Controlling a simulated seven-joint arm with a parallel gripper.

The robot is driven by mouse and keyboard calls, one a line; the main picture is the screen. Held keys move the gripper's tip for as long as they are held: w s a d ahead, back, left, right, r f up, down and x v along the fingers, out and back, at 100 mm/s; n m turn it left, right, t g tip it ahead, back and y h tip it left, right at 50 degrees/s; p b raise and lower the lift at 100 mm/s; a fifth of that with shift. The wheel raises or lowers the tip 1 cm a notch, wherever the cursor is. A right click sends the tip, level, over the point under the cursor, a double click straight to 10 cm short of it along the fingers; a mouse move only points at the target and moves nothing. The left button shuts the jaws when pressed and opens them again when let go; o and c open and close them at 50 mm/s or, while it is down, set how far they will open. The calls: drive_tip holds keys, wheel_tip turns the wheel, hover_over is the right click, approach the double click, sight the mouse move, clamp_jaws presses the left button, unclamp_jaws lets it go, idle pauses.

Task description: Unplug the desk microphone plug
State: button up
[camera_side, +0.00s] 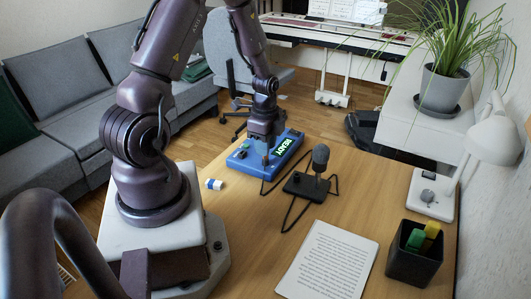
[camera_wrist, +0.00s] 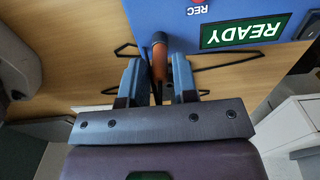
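The desk microphone (camera_side: 320,160) stands on a black base (camera_side: 300,186) on the wooden desk, with dark cables looping on both sides. Left of it and farther back lies a blue box (camera_side: 283,150) with a lit green READY panel. In the wrist view the blue box (camera_wrist: 180,20) fills the top, and an orange plug (camera_wrist: 159,62) with a dark tip meets its edge. My gripper (camera_wrist: 157,75) is open, one finger on each side of the plug, with narrow gaps visible. In the side view my gripper (camera_side: 266,150) hangs at the box's near edge and hides the plug.
A small blue-and-white block (camera_side: 214,184) lies left of the cables. A printed sheet (camera_side: 328,262) lies in front of the microphone. A black pen cup (camera_side: 414,254) and a white lamp (camera_side: 430,195) stand at the right. The desk between block and sheet is mostly clear.

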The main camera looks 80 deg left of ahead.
clamp_jaws()
drive_tip(key=shift+r, duration=1.3)
drive_tip(key=shift+r, duration=2.45)
